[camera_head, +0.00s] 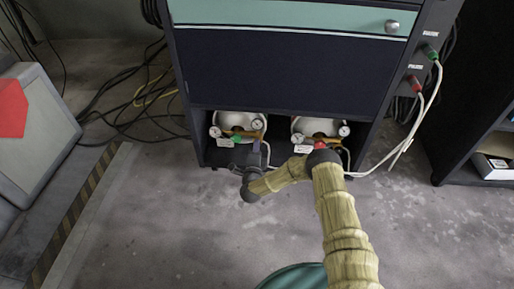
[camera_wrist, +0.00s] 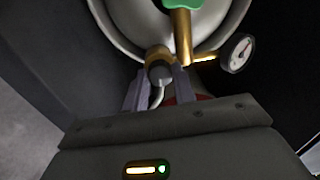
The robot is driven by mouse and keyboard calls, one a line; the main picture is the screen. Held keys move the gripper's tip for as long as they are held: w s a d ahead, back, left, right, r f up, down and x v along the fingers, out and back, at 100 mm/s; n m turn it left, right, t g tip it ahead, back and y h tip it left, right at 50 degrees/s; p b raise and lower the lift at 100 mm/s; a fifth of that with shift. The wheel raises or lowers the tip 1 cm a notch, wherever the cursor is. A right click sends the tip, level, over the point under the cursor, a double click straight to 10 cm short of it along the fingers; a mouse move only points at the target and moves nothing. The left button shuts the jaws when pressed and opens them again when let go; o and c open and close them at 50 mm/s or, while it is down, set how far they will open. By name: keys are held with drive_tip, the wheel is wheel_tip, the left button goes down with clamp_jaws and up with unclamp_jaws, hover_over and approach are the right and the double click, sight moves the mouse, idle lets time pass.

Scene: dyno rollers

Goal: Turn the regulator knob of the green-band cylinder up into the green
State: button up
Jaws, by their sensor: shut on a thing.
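The green-band cylinder (camera_head: 243,118) stands at the left in the cabinet's lower bay, a pale rounded vessel with a green part (camera_head: 237,138) in front. In the wrist view, its green part (camera_wrist: 183,4) is at the top edge, above a brass body. The dark regulator knob (camera_wrist: 158,70) points toward my wrist. My gripper (camera_wrist: 160,80) has its two grey fingers on either side of the knob, shut on it. A round white gauge (camera_wrist: 237,53) sits to the right; its reading is too small to tell. In the head view my gripper (camera_head: 255,150) covers the knob.
A second pale cylinder (camera_head: 318,125) with a red part stands close on the right, near my arm. The cabinet (camera_head: 283,62) walls and upper panel enclose the bay. Cables (camera_head: 120,115) lie on the floor at left; a white hose (camera_head: 400,147) hangs at right.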

drive_tip(key=shift+s+f, duration=0.1)
drive_tip(key=o, duration=1)
drive_tip(key=shift+s+a+f+p, duration=0.1)
drive_tip(key=shift+s+p, duration=1.85)
drive_tip(key=shift+s, duration=0.95)
drive_tip(key=shift+s+a+f+p, duration=0.1)
drive_tip(key=shift+s+p, duration=1.9)
drive_tip(key=shift+s, duration=0.9)
drive_tip(key=shift+s+a+f+p, duration=0.1)
drive_tip(key=shift+s+p, duration=1.85)
drive_tip(key=shift+s, duration=0.95)
